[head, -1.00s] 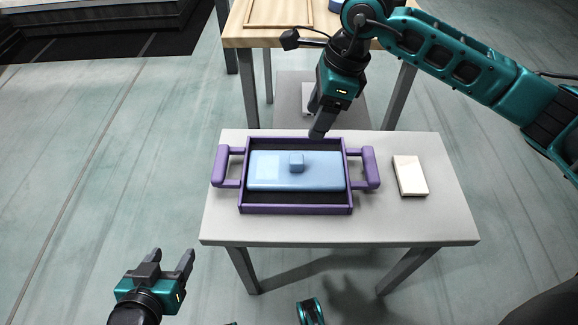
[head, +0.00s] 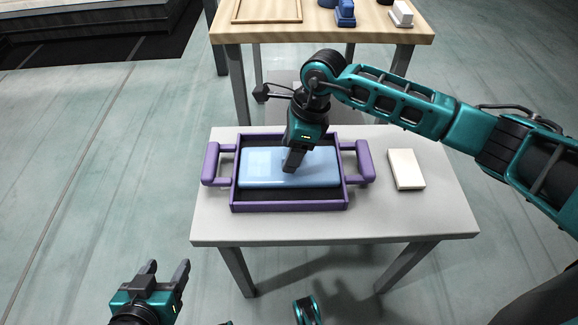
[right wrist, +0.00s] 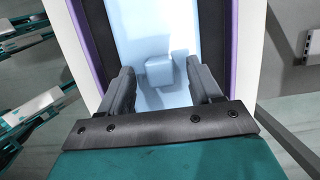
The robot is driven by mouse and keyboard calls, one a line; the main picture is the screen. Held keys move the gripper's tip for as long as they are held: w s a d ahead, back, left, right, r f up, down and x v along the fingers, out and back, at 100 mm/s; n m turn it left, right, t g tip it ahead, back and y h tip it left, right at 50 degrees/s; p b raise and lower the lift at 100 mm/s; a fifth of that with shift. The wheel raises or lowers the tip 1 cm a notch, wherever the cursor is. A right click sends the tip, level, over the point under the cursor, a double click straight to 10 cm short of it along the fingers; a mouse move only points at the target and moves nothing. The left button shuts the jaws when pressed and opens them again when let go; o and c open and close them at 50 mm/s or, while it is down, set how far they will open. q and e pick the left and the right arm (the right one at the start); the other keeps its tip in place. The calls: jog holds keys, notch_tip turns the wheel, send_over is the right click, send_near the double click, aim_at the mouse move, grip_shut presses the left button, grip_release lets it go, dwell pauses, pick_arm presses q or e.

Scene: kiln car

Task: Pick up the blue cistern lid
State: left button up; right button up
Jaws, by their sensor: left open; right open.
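The blue cistern lid (head: 258,173) is a light blue slab lying flat in a purple tray (head: 290,206) with a dark inside. Its small square knob is hidden by my right gripper in the head view, but the knob (right wrist: 160,71) shows in the right wrist view. My right gripper (head: 291,166) points down over the middle of the lid. In the right wrist view its open fingers (right wrist: 160,88) stand either side of the knob, with gaps showing; I cannot tell their exact height. My left gripper (head: 167,270) is open and empty, low at the left, away from the table.
The tray has purple handles at its left (head: 210,163) and right ends and stands on a grey table (head: 420,220). A white block (head: 406,169) lies right of the tray. A wooden table (head: 330,33) behind holds a frame and blue and white items.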

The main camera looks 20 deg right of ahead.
grip_shut()
dwell(0.6)
dwell(0.8)
jog(key=shift+w+r, duration=0.1)
jog(key=shift+r, duration=0.05)
